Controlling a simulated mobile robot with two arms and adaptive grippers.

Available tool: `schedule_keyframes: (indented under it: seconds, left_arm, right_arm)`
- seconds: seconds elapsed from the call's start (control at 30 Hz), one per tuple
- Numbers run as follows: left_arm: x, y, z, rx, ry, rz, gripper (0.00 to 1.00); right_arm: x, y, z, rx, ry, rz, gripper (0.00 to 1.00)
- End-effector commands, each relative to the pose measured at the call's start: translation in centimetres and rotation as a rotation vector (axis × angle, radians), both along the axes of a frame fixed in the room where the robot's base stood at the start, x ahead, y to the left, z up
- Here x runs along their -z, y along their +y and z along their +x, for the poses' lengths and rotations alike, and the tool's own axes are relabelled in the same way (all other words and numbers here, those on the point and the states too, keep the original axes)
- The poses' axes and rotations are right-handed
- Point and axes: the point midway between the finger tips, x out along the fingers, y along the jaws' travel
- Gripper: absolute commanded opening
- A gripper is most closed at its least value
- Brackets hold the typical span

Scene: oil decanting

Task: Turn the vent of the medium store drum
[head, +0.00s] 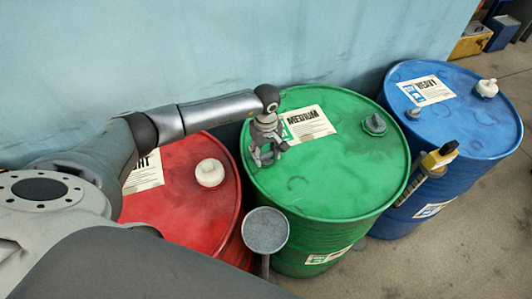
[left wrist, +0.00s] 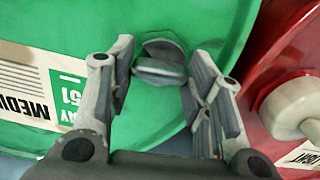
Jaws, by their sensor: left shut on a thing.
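The medium store drum is the green drum (head: 330,185) with the MEDIUM label, upright in the middle of the head view. Its grey vent (left wrist: 160,68) has a flat raised handle and shows between the finger pads in the left wrist view. My left gripper (head: 266,155) points down over the left part of the green lid (left wrist: 200,20) and is shut on the vent. In the head view the gripper mostly hides the vent. My right gripper is not in view.
A grey cap (head: 374,124) sits on the green lid's right side. A red drum (head: 185,205) with a white cap (head: 210,172) stands left, a blue drum (head: 455,115) right. A grey round disc (head: 265,229) and a yellow-black device (head: 438,158) are in front.

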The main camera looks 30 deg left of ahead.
Motion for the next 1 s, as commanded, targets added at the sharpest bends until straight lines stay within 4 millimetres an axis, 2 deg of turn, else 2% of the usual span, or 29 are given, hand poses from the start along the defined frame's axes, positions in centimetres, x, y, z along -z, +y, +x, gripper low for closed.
schedule_keyframes:
  seconds: [0.4, 1.0]
  left_arm:
    - [0.3, 0.0, 0.2, -0.353, -0.004, 0.0, 0.22]
    - [0.2, 0.1, 0.1, -0.924, -0.004, 0.0, 0.22]
  right_arm:
    - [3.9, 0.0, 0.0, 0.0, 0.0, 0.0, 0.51]
    - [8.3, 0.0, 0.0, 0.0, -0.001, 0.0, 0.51]
